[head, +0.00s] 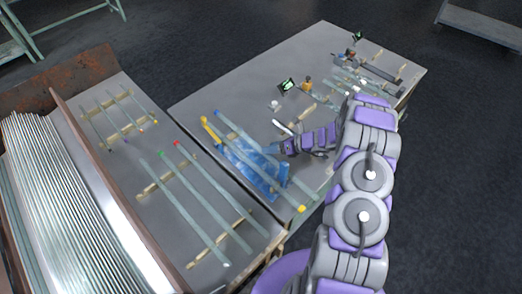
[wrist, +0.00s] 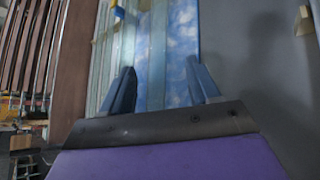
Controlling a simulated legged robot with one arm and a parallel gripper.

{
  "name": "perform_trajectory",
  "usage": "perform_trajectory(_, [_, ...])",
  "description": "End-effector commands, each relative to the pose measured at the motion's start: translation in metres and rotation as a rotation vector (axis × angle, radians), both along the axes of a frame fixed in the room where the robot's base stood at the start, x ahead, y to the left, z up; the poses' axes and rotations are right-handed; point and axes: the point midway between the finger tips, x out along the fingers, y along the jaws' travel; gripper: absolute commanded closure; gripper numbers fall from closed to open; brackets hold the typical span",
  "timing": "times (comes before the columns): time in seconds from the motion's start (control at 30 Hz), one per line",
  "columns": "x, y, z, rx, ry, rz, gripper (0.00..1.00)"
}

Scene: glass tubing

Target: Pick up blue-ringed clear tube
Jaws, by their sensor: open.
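The blue-ringed clear tube (head: 240,132) lies slantwise on the grey table, its blue end at the far left. Part of it runs over or beside a blue patterned cloth (head: 262,182), and its near part passes under or close to my arm. My gripper (head: 279,149) is over the cloth, near the tube's middle. In the wrist view my gripper (wrist: 160,66) is open. A long clear tube (wrist: 156,50) and the blue cloth (wrist: 182,45) show between its fingers. The ring is not clear there, and contact cannot be told.
A yellow-ended tube (head: 222,138) lies close beside on the left. The left table holds several tubes on wooden strips, one red-ended (head: 200,170). A rack of many tubes (head: 60,200) stands far left. Small items and tubes crowd the table's far right. Bare grey table (head: 245,85) lies behind.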

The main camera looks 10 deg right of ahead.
Motion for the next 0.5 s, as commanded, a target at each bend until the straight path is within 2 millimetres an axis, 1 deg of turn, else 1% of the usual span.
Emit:
perform_trajectory(0.03, [0.002, 0.008, -0.005, 0.000, 0.001, 0.003, 0.39])
perform_trajectory(0.1, [0.005, 0.017, -0.010, -0.001, 0.000, 0.004, 0.39])
perform_trajectory(0.2, [0.009, 0.024, -0.014, 0.001, -0.001, 0.002, 0.39])
perform_trajectory(0.5, [0.011, 0.026, -0.015, 0.002, 0.000, -0.002, 0.39])
